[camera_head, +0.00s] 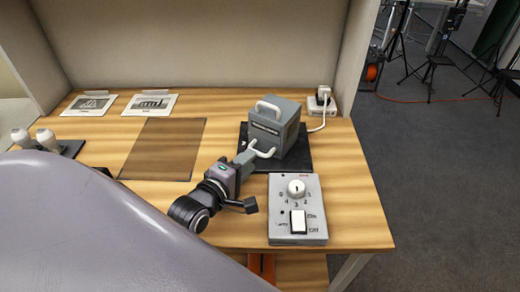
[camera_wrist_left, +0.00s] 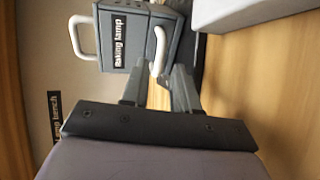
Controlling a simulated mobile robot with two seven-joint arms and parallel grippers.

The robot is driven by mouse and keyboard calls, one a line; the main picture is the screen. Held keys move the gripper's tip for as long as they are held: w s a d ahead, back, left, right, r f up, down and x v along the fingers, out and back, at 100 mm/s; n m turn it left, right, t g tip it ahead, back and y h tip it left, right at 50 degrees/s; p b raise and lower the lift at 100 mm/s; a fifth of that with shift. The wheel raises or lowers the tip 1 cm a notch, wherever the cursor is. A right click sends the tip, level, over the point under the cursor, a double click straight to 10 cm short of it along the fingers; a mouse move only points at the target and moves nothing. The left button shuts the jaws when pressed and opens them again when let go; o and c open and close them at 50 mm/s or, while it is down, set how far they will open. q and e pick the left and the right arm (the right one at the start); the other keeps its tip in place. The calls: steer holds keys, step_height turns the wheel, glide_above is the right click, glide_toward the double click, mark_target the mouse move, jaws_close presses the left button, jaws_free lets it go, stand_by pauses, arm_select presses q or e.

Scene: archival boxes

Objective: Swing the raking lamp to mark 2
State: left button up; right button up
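The raking lamp (camera_head: 273,128) is a grey box with a white handle on top and a white side handle (camera_head: 262,151). It stands on a black base plate (camera_head: 299,158). The lamp (camera_wrist_left: 130,42) also shows in the left wrist view, labelled "Raking lamp", with the side handle (camera_wrist_left: 157,50) at the fingertips. My left gripper (camera_head: 246,160) is at this side handle; its fingers stand apart, one on each side of it. Whether they touch it is unclear. No mark 2 for the lamp's swing is legible. My right gripper is not in view.
A grey control box (camera_head: 297,214) with a numbered dial and a white switch sits in front of the lamp. A socket (camera_head: 323,100) with a white cable is behind right. A brown mat (camera_head: 165,150) and two printed cards (camera_head: 150,104) lie left. My arm hides the front left.

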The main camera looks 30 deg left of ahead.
mark_target(270, 141)
arm_select(q)
steer(key=shift+w+f, duration=0.25)
steer(key=shift+w, duration=1.05)
steer(key=shift+w+f, duration=0.25)
steer(key=shift+w, duration=1.05)
jaws_close()
